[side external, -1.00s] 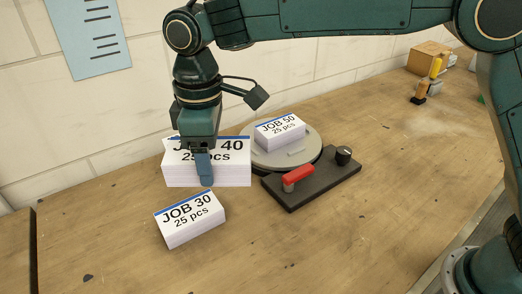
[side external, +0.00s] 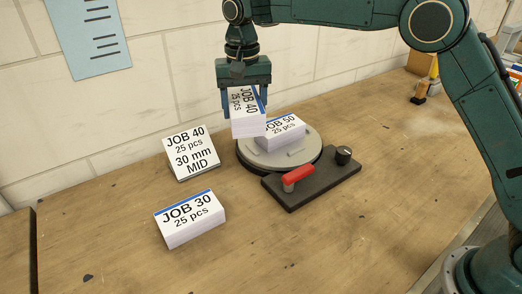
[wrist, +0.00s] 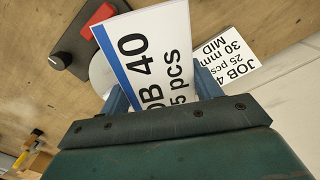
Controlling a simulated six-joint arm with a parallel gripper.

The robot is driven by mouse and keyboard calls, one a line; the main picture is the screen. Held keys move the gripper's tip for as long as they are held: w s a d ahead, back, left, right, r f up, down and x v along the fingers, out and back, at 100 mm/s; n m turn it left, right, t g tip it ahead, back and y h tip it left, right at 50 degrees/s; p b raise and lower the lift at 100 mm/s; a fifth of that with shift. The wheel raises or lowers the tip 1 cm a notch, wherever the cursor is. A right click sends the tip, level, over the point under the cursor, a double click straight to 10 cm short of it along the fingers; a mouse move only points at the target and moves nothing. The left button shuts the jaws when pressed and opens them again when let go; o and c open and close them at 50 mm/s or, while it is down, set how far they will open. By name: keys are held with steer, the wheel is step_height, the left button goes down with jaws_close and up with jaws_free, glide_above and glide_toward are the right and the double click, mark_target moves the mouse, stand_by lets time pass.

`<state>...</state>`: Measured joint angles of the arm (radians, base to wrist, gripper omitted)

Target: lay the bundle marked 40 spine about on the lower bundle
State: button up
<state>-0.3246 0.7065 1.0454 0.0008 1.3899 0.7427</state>
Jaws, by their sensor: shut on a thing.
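My gripper (side external: 246,105) is shut on the JOB 40 bundle (side external: 248,128), a white paper stack with a blue spine stripe. It holds the bundle raised at the left side of the round grey plate (side external: 250,158). The bundle's print is turned sideways, with its blue stripe toward the right. The JOB 50 bundle (side external: 286,132) lies on the plate, its blue stripe at the far edge and partly hidden by the held bundle. Whether the two touch is unclear. The wrist view shows the JOB 40 bundle (wrist: 150,45) between the fingers, blue stripe on the left.
A JOB 40 card (side external: 191,152) reading 30 mm MID stands left of the plate. The JOB 30 bundle (side external: 190,218) lies at the front. A black base (side external: 312,186) with a red handle (side external: 299,174) and black knob (side external: 343,155) adjoins the plate. The table's front right is clear.

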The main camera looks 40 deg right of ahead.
steer(key=w+d+m, duration=0.5)
steer(key=d+m, duration=0.7)
steer(key=d, duration=0.2)
steer(key=m, duration=0.1)
glide_above(280, 125)
steer(key=shift+f, duration=4.4)
steer(key=shift+f, duration=0.45)
steer(key=o, duration=1.3)
steer(key=shift+c, duration=0.2)
steer(key=shift+r, duration=0.1)
step_height(280, 125, up, 13)
steer(key=shift+f, duration=0.2)
